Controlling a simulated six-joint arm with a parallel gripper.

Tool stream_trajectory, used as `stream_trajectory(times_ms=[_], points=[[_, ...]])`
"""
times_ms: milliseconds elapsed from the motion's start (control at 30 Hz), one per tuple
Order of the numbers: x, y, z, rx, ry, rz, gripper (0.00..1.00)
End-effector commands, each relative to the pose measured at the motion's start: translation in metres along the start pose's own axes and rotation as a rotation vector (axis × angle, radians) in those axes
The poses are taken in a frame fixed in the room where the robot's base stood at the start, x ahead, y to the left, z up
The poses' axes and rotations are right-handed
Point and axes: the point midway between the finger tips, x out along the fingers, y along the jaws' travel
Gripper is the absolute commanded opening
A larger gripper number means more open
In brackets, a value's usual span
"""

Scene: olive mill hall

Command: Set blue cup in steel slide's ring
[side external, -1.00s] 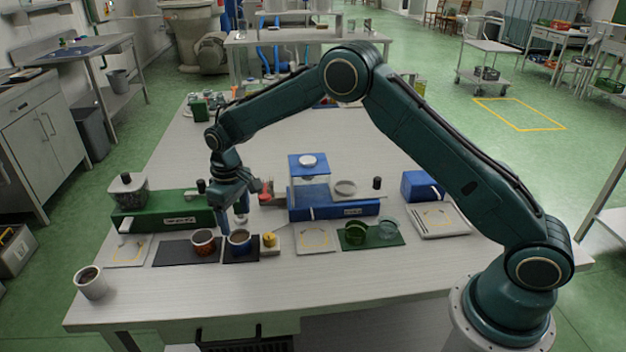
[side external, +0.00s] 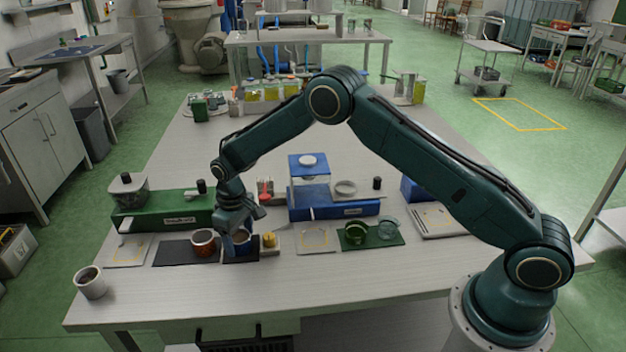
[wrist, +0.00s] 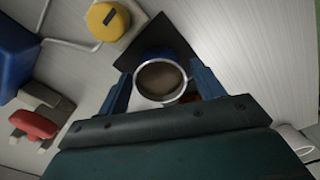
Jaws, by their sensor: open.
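The blue cup (side external: 239,240) stands upright on a small dark mat (side external: 240,257) and has brown contents. My gripper (side external: 238,243) is lowered over it with the jaws open. In the wrist view my gripper's (wrist: 162,92) two blue fingers lie on either side of the cup (wrist: 160,82), around its rim; I cannot tell if they touch it. A blue machine (side external: 333,203) with a pale ring (side external: 345,188) stands right of the gripper. I cannot tell for sure whether this is the steel slide's ring.
A brown-red cup (side external: 203,243) stands close left of the blue cup. A green machine (side external: 165,210) stands behind left. A grey cup (side external: 90,283) stands at the front left.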

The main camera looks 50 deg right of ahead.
Motion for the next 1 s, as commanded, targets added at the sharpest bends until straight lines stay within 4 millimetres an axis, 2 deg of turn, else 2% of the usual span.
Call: stream_trajectory(times_ms=[167,333,367,1000], points=[[0.0001,0.0000,-0.0001,0.000,0.000,0.000,0.67],[0.0000,0.0000,0.0000,0.000,0.000,0.000,0.38],[0.0000,0.0000,0.0000,0.000,0.000,0.000,0.35],[-0.0021,0.0000,-0.0002,0.000,0.001,0.000,0.35]])
